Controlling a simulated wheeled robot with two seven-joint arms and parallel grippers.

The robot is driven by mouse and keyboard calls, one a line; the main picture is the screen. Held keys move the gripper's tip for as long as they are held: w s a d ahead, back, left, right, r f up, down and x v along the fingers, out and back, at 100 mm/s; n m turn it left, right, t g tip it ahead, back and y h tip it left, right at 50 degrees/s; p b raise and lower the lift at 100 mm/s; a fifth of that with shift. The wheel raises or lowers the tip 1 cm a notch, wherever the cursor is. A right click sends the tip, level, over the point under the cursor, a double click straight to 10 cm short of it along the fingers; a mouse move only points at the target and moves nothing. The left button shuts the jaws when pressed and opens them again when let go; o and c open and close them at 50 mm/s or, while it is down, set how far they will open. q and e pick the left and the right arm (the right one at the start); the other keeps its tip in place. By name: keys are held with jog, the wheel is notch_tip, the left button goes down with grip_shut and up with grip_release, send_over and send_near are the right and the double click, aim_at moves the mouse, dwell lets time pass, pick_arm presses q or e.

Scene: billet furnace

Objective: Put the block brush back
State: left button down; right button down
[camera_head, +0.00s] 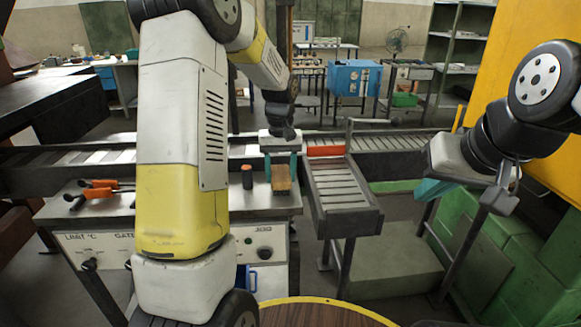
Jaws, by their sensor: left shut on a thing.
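The block brush (282,181), a tan wooden-looking block, is between the teal fingers of my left gripper (281,172). The gripper points down and is shut on it, over the right part of the grey control bench (230,202). I cannot tell whether the brush's underside touches the bench top. My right gripper (434,189) hangs at the right, away from the bench. Its teal fingers show from the side, so its opening is unclear.
A small dark cylinder with an orange top (247,177) stands just left of the brush. Orange-handled tools (97,189) lie at the bench's left. A glowing orange billet (325,150) is on the roller conveyor (340,185) to the right. A round table edge (320,301) is in front.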

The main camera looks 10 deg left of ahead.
aim_at(281, 173)
pick_arm(q)
jog(key=c, duration=0.6)
grip_release()
notch_tip(281, 173, up, 12)
jog(key=shift+s+d+r+m+t+h, duration=0.4)
jog(key=shift+s+r+m+t, duration=0.45)
jog(key=shift+s, duration=3.2)
jog(key=shift+s+d+r+m+t+h, duration=0.35)
jog(key=shift+s+t, duration=0.85)
jog(key=shift+s, duration=2.8)
jog(key=shift+s+d+r+m+t+h, duration=0.5)
jog(key=shift+s+t, duration=0.55)
jog(key=shift+s, duration=3)
jog(key=shift+a, duration=0.15)
